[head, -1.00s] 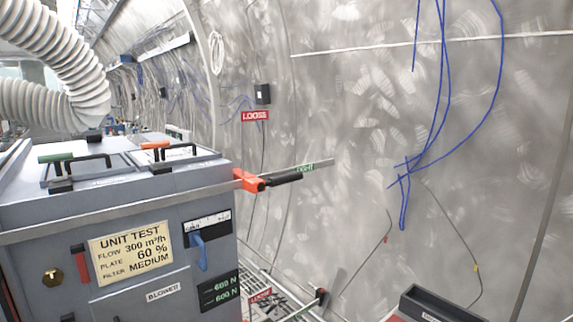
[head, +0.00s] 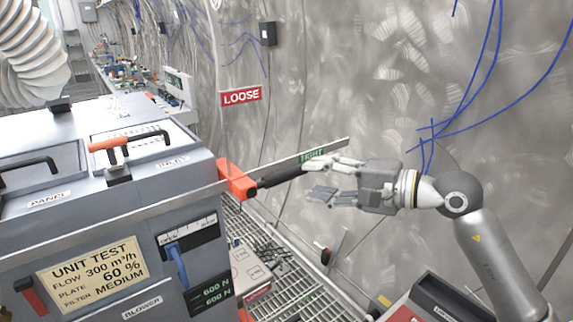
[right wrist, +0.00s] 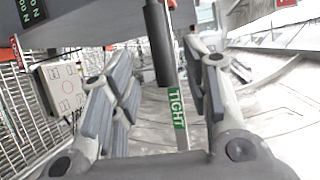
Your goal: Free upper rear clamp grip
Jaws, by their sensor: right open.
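The upper rear clamp has an orange bracket (head: 236,181) on the grey unit's right side. Its black grip (head: 281,176) sticks out to the right, alongside a pale strip with a green TIGHT label (head: 312,156). A red LOOSE sign (head: 241,96) is further back. My right gripper (head: 312,178) is open just off the grip's free end. In the right wrist view the black grip (right wrist: 157,45) hangs between the open fingers (right wrist: 158,65) from above, with no clear contact, and the TIGHT label (right wrist: 176,105) is near the palm. My left gripper is out of view.
The grey unit (head: 110,220) fills the left, with an orange-ended handle (head: 110,144) and blue lever (head: 178,265). A lower black-and-red handle (head: 325,255) is over the grating (head: 290,298). Blue cables (head: 465,115) hang by the curved wall.

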